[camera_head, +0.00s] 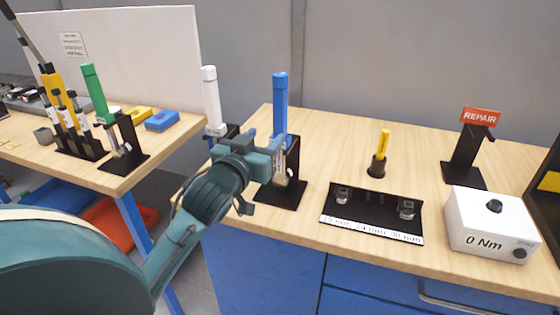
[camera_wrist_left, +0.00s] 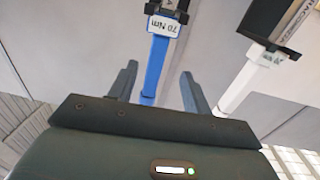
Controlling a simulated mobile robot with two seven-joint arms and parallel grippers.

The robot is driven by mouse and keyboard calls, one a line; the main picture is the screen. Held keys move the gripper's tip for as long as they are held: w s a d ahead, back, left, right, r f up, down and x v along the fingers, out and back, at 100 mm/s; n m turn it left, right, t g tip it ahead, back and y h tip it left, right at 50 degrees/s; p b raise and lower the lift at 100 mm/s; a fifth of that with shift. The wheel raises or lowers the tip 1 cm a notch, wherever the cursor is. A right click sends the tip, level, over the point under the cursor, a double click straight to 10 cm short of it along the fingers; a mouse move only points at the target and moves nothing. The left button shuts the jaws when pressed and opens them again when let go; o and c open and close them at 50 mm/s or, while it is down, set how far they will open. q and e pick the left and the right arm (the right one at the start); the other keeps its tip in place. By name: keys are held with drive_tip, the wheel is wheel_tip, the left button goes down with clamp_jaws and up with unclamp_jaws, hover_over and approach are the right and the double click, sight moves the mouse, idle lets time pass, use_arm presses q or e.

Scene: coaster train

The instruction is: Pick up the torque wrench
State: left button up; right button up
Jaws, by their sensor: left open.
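Upright torque wrenches stand in black holders. The one with a blue handle (camera_head: 281,103) is on the middle bench, a white-handled one (camera_head: 211,98) is to its left, and a green-handled one (camera_head: 95,92) is on the left bench. My left gripper (camera_head: 279,152) is at the lower part of the blue wrench and hides some of it and its holder. In the left wrist view the blue wrench (camera_wrist_left: 154,66), with a "70 Nm" label, lies between the open fingers (camera_wrist_left: 158,85). I cannot tell whether they touch it. The white wrench (camera_wrist_left: 236,86) is to the right there.
A black socket tray (camera_head: 372,213), a yellow-handled tool (camera_head: 383,148), a white "0 Nm" tester (camera_head: 491,224) and a REPAIR stand (camera_head: 465,160) are to the right on the bench. The left bench holds several yellow tools (camera_head: 55,92) and a blue block (camera_head: 162,120).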

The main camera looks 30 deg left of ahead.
sight(277, 126)
use_arm(q)
drive_tip(key=w, duration=0.4)
drive_tip(key=shift+w+a, duration=0.2)
drive_tip(key=shift+w+a+f+p, duration=0.15)
drive_tip(key=shift+w+p, duration=0.1)
drive_tip(key=shift+w, duration=0.7)
drive_tip(key=shift+w+a+f+p, duration=0.1)
drive_tip(key=shift+w+a+p, duration=0.1)
drive_tip(key=shift+w, duration=0.75)
drive_tip(key=shift+w+a+f+p, duration=0.15)
drive_tip(key=shift+w+p, duration=0.1)
drive_tip(key=shift+w, duration=0.7)
drive_tip(key=shift+c, duration=0.2)
clamp_jaws()
drive_tip(key=shift+r, duration=0.2)
